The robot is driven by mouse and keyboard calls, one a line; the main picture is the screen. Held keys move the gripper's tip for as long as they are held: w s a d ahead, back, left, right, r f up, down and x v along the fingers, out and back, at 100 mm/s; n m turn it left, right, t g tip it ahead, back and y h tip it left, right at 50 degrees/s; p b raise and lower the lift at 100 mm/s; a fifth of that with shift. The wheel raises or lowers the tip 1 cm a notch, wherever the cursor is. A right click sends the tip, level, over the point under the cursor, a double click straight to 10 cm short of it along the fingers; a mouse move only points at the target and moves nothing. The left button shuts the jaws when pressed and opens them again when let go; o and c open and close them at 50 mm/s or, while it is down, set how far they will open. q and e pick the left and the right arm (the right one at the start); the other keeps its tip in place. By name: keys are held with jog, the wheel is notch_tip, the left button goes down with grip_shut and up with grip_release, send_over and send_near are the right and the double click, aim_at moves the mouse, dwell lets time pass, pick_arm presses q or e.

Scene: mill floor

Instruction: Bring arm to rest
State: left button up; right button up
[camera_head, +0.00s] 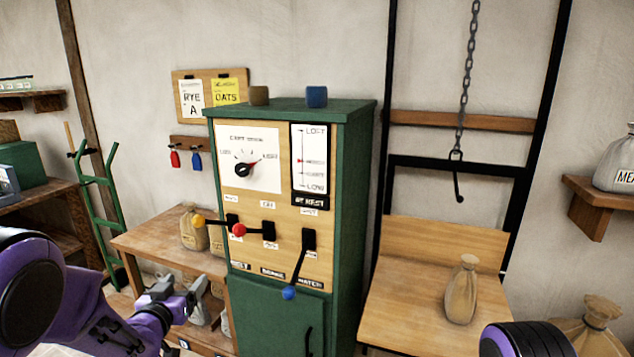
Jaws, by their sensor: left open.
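My left arm (85,305) comes in from the lower left, purple and black. Its grey left gripper (186,292) is open and empty, in front of the wooden bench and to the left of the green cabinet, apart from the levers in the picture. Part of my right arm (525,341) shows at the bottom right edge; its gripper is out of the picture.
The green control cabinet (350,200) carries a dial and levers with yellow (198,221), red (239,230) and blue (289,293) knobs. The bench (145,243) holds sacks. A sack (461,290) stands on the wooden platform (400,295) below a hanging hook (456,180).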

pick_arm(q)
jog(key=s+a+f+n+g+y, duration=0.1)
jog(key=s+f+n+g+y, duration=0.15)
jog(key=s+f, duration=0.8)
jog(key=s+a+f+n+g+y, duration=0.1)
jog(key=s+f+n+g, duration=0.25)
jog(key=s+f, duration=0.65)
jog(key=s+d+f+g, duration=0.1)
jog(key=s+f+g, duration=0.2)
jog(key=s+f, duration=0.4)
jog(key=s+f+g+b, duration=0.1)
jog(key=s+f+g, duration=0.3)
jog(key=s, duration=0.9)
notch_tip(320, 180, down, 4)
jog(key=shift+s+d+r+n, duration=0.15)
jog(key=shift+s+d+n, duration=0.05)
jog(key=shift+d+n, duration=0.2)
